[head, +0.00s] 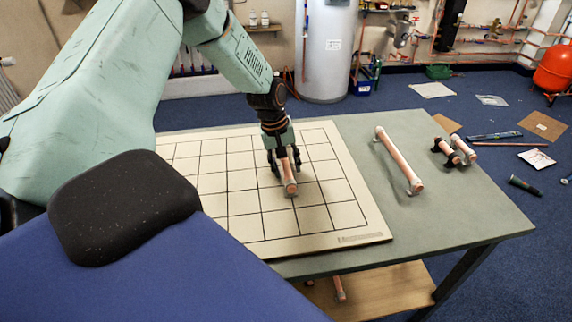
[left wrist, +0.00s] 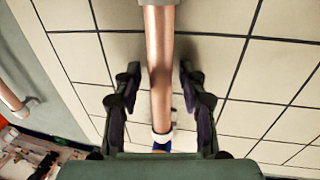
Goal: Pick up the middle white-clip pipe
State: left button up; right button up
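A copper pipe with white clips (head: 290,187) lies on the cream grid board (head: 335,200), under my left gripper (head: 284,165). In the left wrist view the pipe (left wrist: 160,70) runs between the two dark fingers of my left gripper (left wrist: 160,100), with a visible gap on each side. The fingers look open and not touching it. White clips show near the pipe's top and bottom in that view. A longer copper pipe with white clips (head: 398,158) lies on the table right of the board. My right gripper is not in view.
Short pipe pieces (head: 464,150), some with dark clips, lie near the table's right edge. The grey-green table (head: 440,215) is clear in front of them. Another pipe (head: 340,288) shows on the shelf below. Papers and tools lie on the blue floor.

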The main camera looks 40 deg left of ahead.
pick_arm(q)
grip_shut()
dwell(0.4)
